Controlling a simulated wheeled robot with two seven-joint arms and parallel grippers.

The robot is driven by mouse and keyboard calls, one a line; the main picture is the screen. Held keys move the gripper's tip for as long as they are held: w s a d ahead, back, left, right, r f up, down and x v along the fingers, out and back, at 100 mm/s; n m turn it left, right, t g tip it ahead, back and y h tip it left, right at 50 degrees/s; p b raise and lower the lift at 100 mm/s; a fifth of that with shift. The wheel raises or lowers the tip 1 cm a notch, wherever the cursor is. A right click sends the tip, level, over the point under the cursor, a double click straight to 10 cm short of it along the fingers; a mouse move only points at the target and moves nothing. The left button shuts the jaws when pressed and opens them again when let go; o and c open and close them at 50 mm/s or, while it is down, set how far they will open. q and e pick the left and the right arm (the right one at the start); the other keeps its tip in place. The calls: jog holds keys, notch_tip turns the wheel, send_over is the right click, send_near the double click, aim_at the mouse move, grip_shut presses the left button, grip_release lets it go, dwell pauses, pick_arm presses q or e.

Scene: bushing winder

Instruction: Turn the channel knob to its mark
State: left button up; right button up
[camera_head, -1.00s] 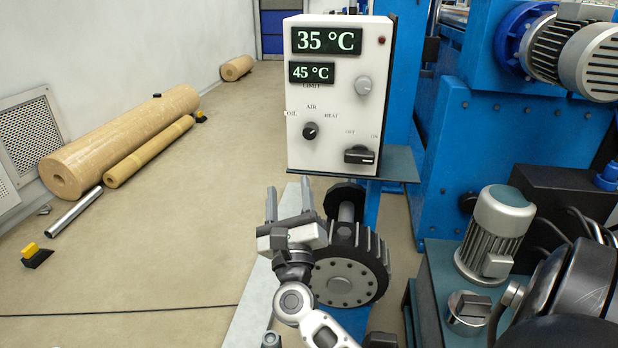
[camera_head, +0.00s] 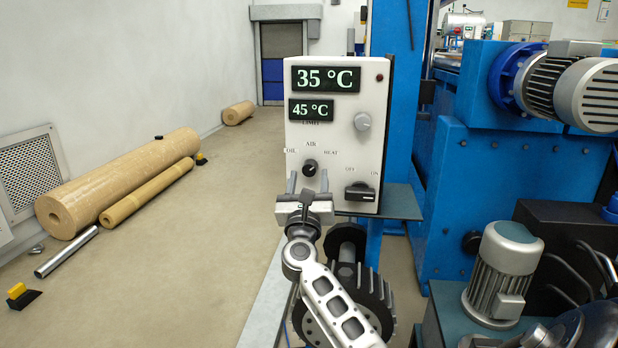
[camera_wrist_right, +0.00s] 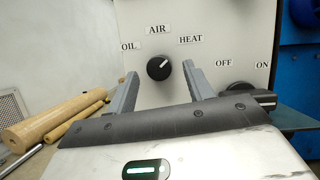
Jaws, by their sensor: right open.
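The white control box (camera_head: 338,140) carries a small black channel knob (camera_head: 310,168) with OIL, AIR and HEAT labels around it. In the right wrist view the knob (camera_wrist_right: 158,68) stands beyond and between the fingertips; its white pointer line slants up and right, towards HEAT. My right gripper (camera_head: 308,182) is open and empty, its two fingers pointing up at the box face just below the knob. The fingers (camera_wrist_right: 160,82) flank the knob in the wrist view without visibly touching it; the remaining gap is hard to judge. My left gripper is not in view.
A grey limit knob (camera_head: 362,121) and a black OFF/ON switch (camera_head: 360,192) sit right of the channel knob. The displays read 35 °C and 45 °C. A dark shelf (camera_head: 400,203) juts out under the box.

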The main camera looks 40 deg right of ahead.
jog(key=shift+x, duration=0.95)
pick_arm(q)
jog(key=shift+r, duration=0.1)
pick_arm(e)
jog(key=c, duration=1)
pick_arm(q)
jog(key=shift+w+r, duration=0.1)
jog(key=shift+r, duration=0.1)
